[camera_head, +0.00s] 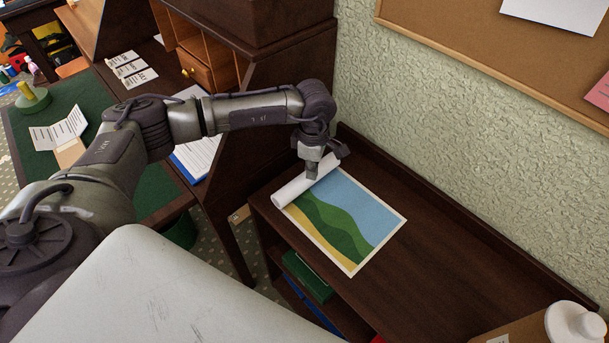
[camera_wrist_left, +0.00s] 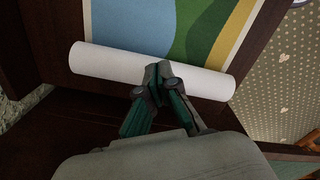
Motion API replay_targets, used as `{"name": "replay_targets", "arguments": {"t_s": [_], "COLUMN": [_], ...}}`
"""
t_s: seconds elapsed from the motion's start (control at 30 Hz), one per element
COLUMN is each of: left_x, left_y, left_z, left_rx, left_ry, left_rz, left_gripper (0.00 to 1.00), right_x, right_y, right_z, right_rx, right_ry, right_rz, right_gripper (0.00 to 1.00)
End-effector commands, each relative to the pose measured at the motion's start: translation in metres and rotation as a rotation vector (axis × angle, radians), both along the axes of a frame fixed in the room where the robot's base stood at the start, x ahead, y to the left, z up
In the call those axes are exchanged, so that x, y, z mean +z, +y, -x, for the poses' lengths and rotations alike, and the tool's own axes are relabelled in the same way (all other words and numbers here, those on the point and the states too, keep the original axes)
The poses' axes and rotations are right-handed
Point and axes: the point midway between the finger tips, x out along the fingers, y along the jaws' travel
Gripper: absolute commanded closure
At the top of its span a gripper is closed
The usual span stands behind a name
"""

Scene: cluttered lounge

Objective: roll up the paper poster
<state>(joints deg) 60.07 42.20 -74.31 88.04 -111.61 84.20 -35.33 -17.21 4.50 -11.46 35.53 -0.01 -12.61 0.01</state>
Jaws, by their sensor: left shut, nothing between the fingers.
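The paper poster (camera_head: 352,221) lies on the dark wooden shelf top, with a blue sky, green hills and a yellow strip inside a white border. Its left end is curled into a white roll (camera_head: 293,191); the rest lies flat to the right. My left gripper (camera_head: 312,176) is at the roll, fingers pointing down and shut with nothing between them. In the left wrist view the closed fingertips (camera_wrist_left: 163,72) overlap the middle of the white roll (camera_wrist_left: 110,64), with the flat printed part beyond it. Whether they press on the roll cannot be told. My right gripper is not in view.
The dark shelf top (camera_head: 450,266) is clear to the right of the poster. A raised back edge runs along the textured wall. A white round-topped object (camera_head: 574,325) stands at the lower right. A desk with papers (camera_head: 132,70) and a drawer (camera_head: 194,70) is at the left.

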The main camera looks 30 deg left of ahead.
Motion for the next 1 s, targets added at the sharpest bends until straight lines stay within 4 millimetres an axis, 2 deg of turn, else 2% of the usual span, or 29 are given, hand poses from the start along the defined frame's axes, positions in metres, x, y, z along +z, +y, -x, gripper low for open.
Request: {"name": "replay_targets", "arguments": {"t_s": [0.13, 0.43, 0.77, 1.0], "left_x": [0.008, 0.007, -0.001, 0.001], "left_y": [0.000, 0.001, 0.019, 0.020], "left_z": [0.000, 0.000, -0.007, -0.007], "left_rx": [0.000, 0.001, 0.002, 0.000], "left_ry": [0.000, 0.000, 0.000, 0.000], "left_rz": [0.000, 0.000, 0.000, 0.000], "left_gripper": [1.00, 1.00, 1.00, 1.00], "right_x": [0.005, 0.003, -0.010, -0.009], "right_y": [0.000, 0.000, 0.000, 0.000], "right_z": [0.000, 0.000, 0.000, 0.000], "right_rx": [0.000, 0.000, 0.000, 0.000], "right_ry": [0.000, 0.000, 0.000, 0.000], "right_rz": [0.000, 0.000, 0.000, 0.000], "right_gripper": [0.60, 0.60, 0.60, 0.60]}}
